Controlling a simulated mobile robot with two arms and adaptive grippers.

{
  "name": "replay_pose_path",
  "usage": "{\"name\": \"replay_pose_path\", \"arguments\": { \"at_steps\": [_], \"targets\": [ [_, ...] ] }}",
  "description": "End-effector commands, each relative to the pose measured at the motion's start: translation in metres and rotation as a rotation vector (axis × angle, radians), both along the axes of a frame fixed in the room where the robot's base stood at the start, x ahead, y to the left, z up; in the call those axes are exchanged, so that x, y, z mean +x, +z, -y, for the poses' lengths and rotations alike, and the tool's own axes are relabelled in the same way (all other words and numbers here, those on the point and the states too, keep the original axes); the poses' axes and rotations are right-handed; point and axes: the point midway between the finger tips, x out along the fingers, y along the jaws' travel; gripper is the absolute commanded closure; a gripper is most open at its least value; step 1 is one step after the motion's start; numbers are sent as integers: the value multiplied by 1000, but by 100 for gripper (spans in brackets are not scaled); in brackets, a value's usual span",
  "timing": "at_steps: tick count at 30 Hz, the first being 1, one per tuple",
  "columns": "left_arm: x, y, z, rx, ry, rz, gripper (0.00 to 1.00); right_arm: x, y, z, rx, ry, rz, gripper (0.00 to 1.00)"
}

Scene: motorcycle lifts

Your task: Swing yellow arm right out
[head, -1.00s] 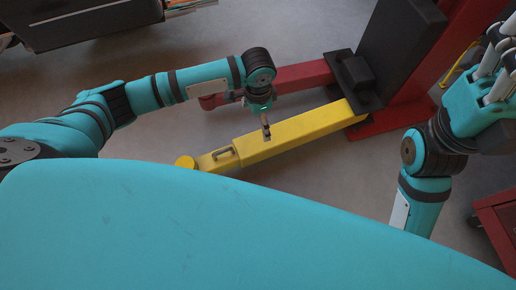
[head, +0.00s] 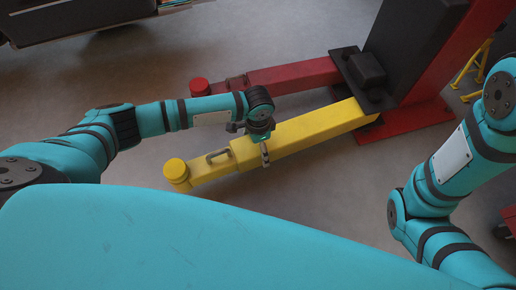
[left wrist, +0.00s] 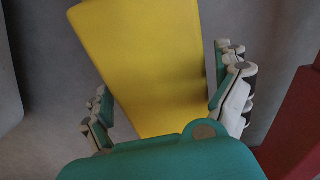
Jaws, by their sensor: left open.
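The yellow lift arm (head: 300,135) reaches from the lift post's foot toward the lower left, ending in a round yellow pad (head: 176,170). A small handle (head: 217,157) sits on its narrower outer section. My left gripper (head: 265,157) is open over the middle of this arm, its fingers pointing down near the arm's near edge. In the left wrist view, the yellow arm (left wrist: 150,50) lies between the two spread fingers of my left gripper (left wrist: 165,80). I cannot tell whether they touch it. My right gripper is out of the head view; only right arm links show.
A red lift arm (head: 290,76) with a red pad lies behind the yellow one. The red post (head: 450,60) and its black cover (head: 410,40) stand at the upper right. A yellow stand (head: 473,70) is at the far right. Floor left of the pads is clear.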

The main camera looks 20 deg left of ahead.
Motion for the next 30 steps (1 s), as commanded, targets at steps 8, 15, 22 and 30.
{"name": "replay_pose_path", "arguments": {
  "at_steps": [8, 15, 22, 30],
  "targets": [
    [0, -3, 0, 0, 0, 0, 0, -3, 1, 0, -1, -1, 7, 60],
    [0, -3, 0, 0, 0, 0, 24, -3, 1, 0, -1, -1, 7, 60],
    [0, -3, 0, 0, 0, 0, 54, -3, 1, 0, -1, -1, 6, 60],
    [0, -3, 0, 0, 0, 0, 75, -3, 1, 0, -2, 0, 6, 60]
  ]
}}
